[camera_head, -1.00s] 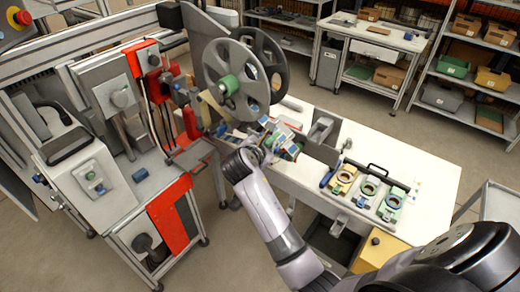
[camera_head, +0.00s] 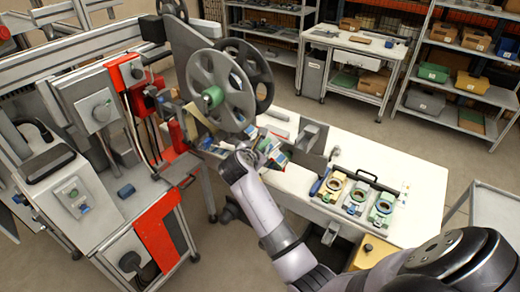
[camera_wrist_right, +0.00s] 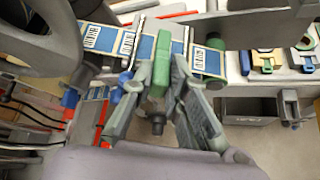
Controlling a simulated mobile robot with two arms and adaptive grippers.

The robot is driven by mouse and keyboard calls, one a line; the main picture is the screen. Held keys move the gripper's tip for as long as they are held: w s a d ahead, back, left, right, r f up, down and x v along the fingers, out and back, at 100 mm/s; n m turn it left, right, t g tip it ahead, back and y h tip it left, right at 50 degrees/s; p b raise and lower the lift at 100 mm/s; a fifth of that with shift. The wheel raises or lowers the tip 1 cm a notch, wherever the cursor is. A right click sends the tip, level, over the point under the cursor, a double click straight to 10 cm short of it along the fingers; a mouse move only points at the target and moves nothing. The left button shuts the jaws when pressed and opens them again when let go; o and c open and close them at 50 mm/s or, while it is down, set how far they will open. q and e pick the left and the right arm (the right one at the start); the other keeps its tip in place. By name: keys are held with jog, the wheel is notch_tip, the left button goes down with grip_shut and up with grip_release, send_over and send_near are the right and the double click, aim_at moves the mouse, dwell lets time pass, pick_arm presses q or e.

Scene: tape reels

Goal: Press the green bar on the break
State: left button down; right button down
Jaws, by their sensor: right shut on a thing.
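A small green bar (camera_wrist_right: 161,64) stands between the fingertips of my right gripper (camera_wrist_right: 158,85) in the right wrist view. The fingers close on it from both sides. The bar lies over a blue tape strip (camera_wrist_right: 140,46) with white barcode labels, which runs across the view. I cannot tell whether the bar touches the strip, and no break in the strip is clear to me. In the head view my right gripper (camera_head: 250,150) is just below the grey reel (camera_head: 221,90), and the bar is too small there to make out. My left gripper is not in view.
The white bench (camera_head: 410,185) holds a row of coloured blocks with round holes (camera_head: 356,197) and an upright grey plate (camera_head: 310,145) right of my gripper. The machine with a red panel (camera_head: 155,232) stands at the left. The bench's right end is mostly clear.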

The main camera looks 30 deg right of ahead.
jog(key=shift+w+f+p, duration=0.1)
jog(key=shift+f+p, duration=0.15)
jog(key=shift+p, duration=0.45)
dwell(1.1)
jog(key=shift+a+f, duration=0.1)
jog(key=shift+f, duration=0.05)
dwell(0.4)
jog(key=shift+s+d+r, duration=0.15)
jog(key=shift+s+r, duration=0.2)
jog(key=shift+r, duration=0.35)
jog(key=shift+s+d+r, duration=0.15)
jog(key=shift+s+r, duration=0.2)
jog(key=shift+r, duration=0.3)
jog(key=s+a, duration=0.5)
jog(key=a, duration=0.7)
